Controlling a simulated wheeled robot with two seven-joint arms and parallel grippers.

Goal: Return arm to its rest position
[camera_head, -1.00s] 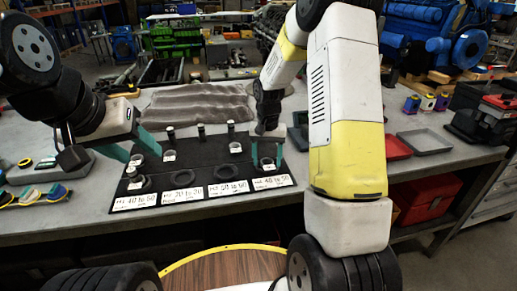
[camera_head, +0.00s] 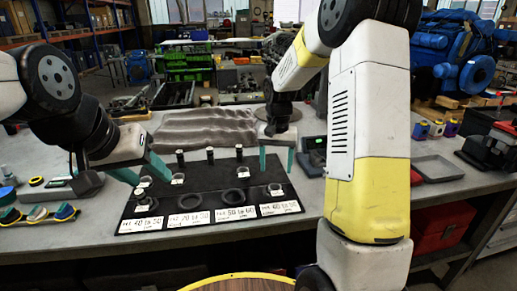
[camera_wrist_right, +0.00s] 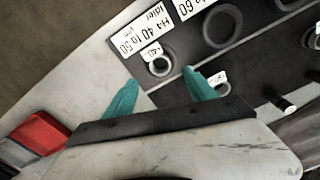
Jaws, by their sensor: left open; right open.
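A black sorting board (camera_head: 215,200) lies on the grey bench with several dark rings, upright posts and white number labels along its front edge. My right gripper (camera_head: 277,160) is open and empty above the board's right end. A small tagged ring (camera_head: 275,189) lies on the board below it. In the right wrist view this ring (camera_wrist_right: 160,66) shows just beyond and between my teal fingertips (camera_wrist_right: 160,92), apart from them. My left gripper (camera_head: 140,170) is open, above the board's left end, near small tagged rings (camera_head: 145,182); whether it touches any is unclear.
A crumpled grey cloth (camera_head: 205,128) lies behind the board. A grey tray (camera_head: 438,168) and a black-and-red machine (camera_head: 490,150) are at the right. Coloured parts (camera_head: 40,214) lie at the left. A red box (camera_head: 440,225) is below the bench.

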